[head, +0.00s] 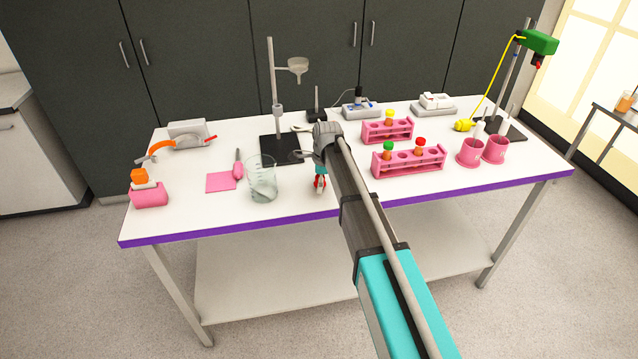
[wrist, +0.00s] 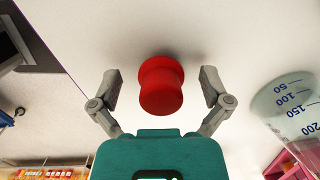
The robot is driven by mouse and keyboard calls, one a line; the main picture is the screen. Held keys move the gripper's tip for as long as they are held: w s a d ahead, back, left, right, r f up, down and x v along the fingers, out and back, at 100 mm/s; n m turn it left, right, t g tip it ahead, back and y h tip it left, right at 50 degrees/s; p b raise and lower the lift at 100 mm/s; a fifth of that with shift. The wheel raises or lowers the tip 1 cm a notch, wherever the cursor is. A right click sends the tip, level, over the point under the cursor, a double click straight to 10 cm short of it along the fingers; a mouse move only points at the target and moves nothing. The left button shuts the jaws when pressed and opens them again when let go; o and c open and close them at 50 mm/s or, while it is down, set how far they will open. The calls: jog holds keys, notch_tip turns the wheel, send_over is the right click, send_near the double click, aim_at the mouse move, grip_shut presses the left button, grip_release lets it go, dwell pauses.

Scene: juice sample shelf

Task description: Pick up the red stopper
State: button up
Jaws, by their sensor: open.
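The red stopper (wrist: 161,86) is in the middle of the wrist view, a round red piece with a wider and a narrower part, against the white table top. My gripper (wrist: 160,88) is open, with one grey finger on each side of the stopper and a visible gap on both sides. In the head view my gripper (head: 320,181) is low over the front middle of the table, right of the glass beaker (head: 263,181). Some red shows there, but the arm and gripper cover most of the spot.
The beaker also shows at the right of the wrist view (wrist: 290,108). A pink rack (head: 408,165) with green- and red-topped tubes stands to the right. A black stand base (head: 281,150) is behind. The table's purple front edge (head: 330,222) is close.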

jog(key=c, duration=1.2)
jog(key=shift+o, duration=0.2)
jog(key=shift+r, duration=0.15)
notch_tip(320, 180, up, 3)
jog(key=p, duration=0.3)
jog(key=s+d+r+p, duration=0.2)
jog(key=s+r+p, duration=0.3)
jog(key=s, duration=0.1)
jog(key=s+d+r+p, duration=0.2)
jog(key=s+r+p, duration=0.2)
jog(key=s, duration=0.3)
jog(key=shift+d+r+p, duration=0.3)
jog(key=shift+r+p, duration=0.05)
jog(key=shift+p, duration=0.15)
jog(key=shift+s, duration=0.1)
